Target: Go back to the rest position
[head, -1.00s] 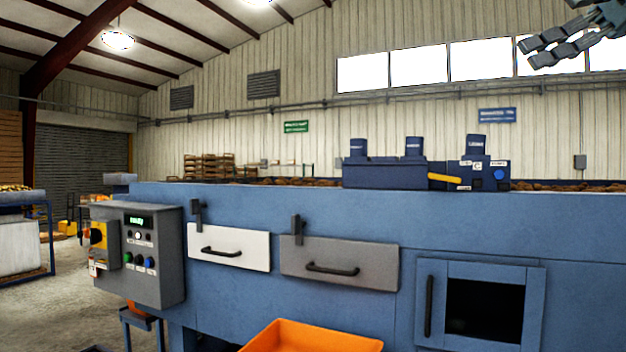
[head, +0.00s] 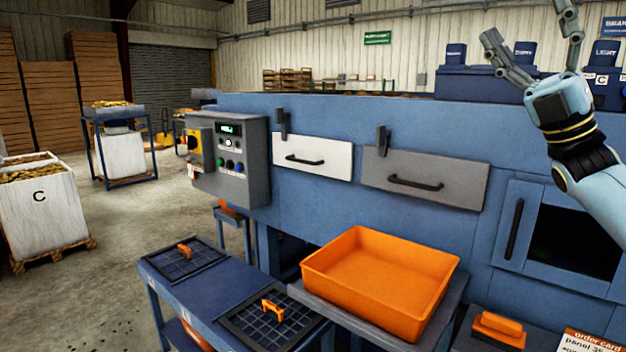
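My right gripper (head: 528,38) is raised at the upper right, in front of the blue machine's top. Its fingers are spread apart and point up, with nothing between them. My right arm comes in from the right edge. My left gripper is not in view. The blue grader (head: 340,213) has a white drawer front (head: 312,157), a grey drawer front (head: 425,178) and a dark-windowed door (head: 578,240). A grey control box (head: 229,160) with a lit green display is on its left end.
An orange tray (head: 380,282) sits on a stand before the grader. A blue bench (head: 220,283) holds mesh panels with orange handles. An orange-handled object (head: 498,328) and an order card (head: 590,342) are at lower right. A white crate (head: 42,222) marked C stands left; floor between is clear.

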